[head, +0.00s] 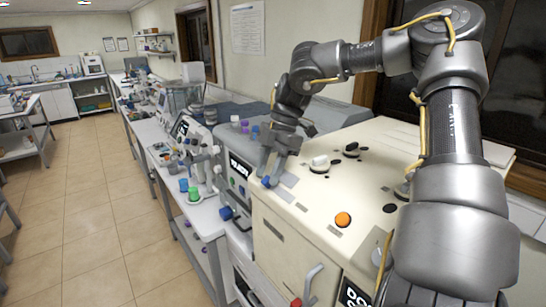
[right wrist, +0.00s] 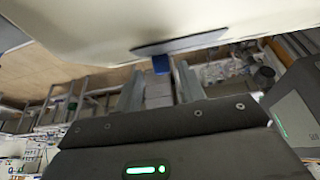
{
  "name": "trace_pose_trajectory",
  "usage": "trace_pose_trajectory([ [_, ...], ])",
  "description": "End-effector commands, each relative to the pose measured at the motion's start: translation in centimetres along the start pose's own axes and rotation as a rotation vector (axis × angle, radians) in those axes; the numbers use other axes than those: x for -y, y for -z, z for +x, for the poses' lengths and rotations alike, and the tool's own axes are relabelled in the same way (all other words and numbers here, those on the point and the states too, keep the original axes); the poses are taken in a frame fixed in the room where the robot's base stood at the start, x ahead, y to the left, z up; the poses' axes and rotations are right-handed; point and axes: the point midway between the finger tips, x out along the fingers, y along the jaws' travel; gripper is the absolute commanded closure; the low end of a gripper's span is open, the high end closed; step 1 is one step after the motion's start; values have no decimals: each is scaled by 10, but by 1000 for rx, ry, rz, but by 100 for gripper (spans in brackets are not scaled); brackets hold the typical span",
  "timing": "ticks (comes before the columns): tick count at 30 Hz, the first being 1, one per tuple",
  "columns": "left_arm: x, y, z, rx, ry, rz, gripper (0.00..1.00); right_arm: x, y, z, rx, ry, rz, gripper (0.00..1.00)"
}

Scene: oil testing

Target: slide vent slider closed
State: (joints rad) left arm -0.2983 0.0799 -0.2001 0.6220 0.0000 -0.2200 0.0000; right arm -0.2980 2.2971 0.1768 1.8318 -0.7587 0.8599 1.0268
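The vent slider appears as a small blue tab (right wrist: 160,64) under a grey slot plate (right wrist: 180,43) on the cream cabinet in the right wrist view. In the head view the blue tab (head: 266,181) sits at the cabinet's upper left edge, by my right gripper (head: 272,168). In the right wrist view the two fingers of my right gripper (right wrist: 158,80) are apart, with the tab between their tips. I cannot tell whether a finger touches it. My left gripper is not in view.
The cream cabinet top (head: 365,165) carries an orange knob (head: 343,219), a white knob (head: 319,163) and dark caps. A bench with instruments (head: 190,130) and a green-lidded item (head: 194,194) stands to the left. The tiled floor (head: 90,220) is clear.

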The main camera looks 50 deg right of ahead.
Motion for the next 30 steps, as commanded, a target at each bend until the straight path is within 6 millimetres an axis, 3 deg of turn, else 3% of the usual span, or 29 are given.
trace_pose_trajectory([
  [7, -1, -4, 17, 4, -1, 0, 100, -2, -1, -43, 3, -8, 2, 60],
  [15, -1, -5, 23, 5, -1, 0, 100, -2, -1, -89, 2, -3, 2, 60],
  [21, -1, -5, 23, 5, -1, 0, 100, -1, 0, -101, 0, -3, 1, 60],
  [30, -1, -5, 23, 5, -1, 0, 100, -1, 0, -101, -1, -2, 1, 60],
])
